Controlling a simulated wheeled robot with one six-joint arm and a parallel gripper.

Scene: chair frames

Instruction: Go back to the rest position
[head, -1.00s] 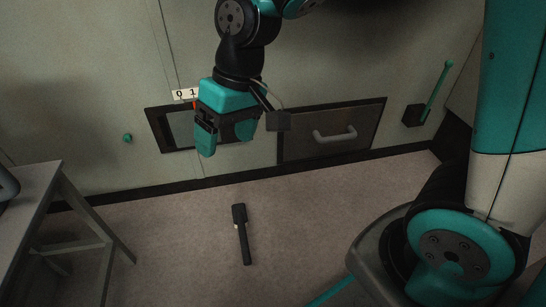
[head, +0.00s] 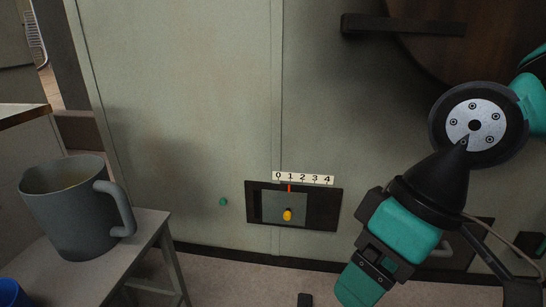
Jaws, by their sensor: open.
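My gripper (head: 366,275) hangs at the lower right on my bent arm, pointing down and to the left. It is open, and I see nothing held in it. It is in front of the pale wall, right of a dark-framed recess (head: 332,208), and appears clear of it. The recess holds a yellow knob (head: 287,215). Above it is a numbered scale (head: 303,178) with a red pointer (head: 290,188) near the 1. The gripper's far side is hard to make out.
A grey jug (head: 70,215) stands on a grey stool (head: 150,222) at left, with a blue object (head: 12,293) at the corner. A dark ledge (head: 365,25) sticks out upper right.

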